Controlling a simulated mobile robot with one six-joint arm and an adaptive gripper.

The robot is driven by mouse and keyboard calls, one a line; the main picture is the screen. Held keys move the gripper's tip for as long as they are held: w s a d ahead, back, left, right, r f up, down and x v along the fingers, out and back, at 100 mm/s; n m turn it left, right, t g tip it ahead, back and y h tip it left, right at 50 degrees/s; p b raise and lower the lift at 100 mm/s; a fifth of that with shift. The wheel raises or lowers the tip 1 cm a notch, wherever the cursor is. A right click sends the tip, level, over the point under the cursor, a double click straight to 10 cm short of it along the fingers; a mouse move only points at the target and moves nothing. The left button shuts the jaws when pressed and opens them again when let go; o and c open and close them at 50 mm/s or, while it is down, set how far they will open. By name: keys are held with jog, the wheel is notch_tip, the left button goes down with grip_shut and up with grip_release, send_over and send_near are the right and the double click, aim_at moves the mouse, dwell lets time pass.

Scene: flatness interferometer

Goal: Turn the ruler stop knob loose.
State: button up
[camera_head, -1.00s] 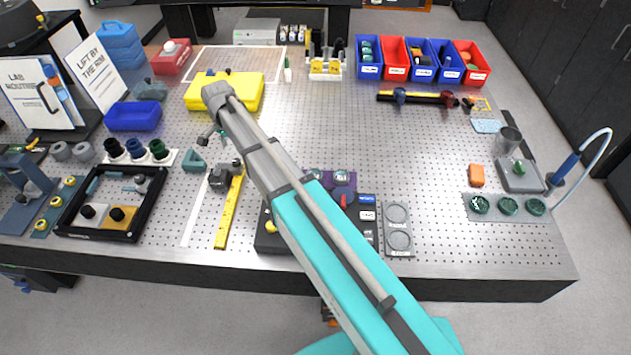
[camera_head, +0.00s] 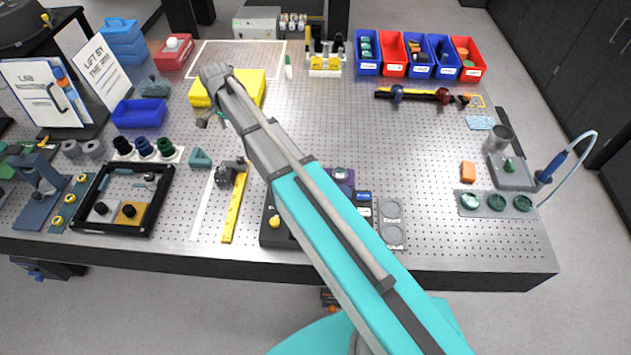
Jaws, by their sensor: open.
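The yellow ruler (camera_head: 234,212) lies lengthwise on the perforated table, left of my arm. A dark stop block (camera_head: 229,173) sits at its far end. A small dark knob seems to stand on the block, but it is too small to tell how tight it is. My gripper (camera_head: 208,118) is at the far end of my arm, above the table in front of the yellow case. It is small in the picture, open, with nothing seen between its fingers. It is apart from the stop, farther back and slightly left of it in the picture.
A yellow case (camera_head: 250,88) lies behind my gripper. A teal angled block (camera_head: 200,158) and a white strip (camera_head: 203,208) are left of the ruler. A black-framed tray (camera_head: 88,222) stands farther left. A dark box (camera_head: 272,232) is right of the ruler, partly behind my arm.

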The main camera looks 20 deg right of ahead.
jog(key=s+d+f+n+b, duration=0.2)
jog(key=s+d+f+b, duration=0.1)
jog(key=s+d, duration=0.3)
jog(key=s+d+f+n+b, duration=0.2)
jog(key=s+d+n+b, duration=0.1)
jog(key=s+d, duration=0.4)
jog(key=s+d+f+n+b, duration=0.3)
jog(key=s+d, duration=0.3)
jog(key=s, duration=0.1)
jog(key=shift+s+d+f, duration=0.3)
jog(key=shift+s+d+f+n+b, duration=0.2)
jog(key=shift+s+d+n+b, duration=0.1)
jog(key=shift+s+d+n, duration=0.3)
jog(key=shift+s+a, duration=0.1)
jog(key=shift+s, duration=0.05)
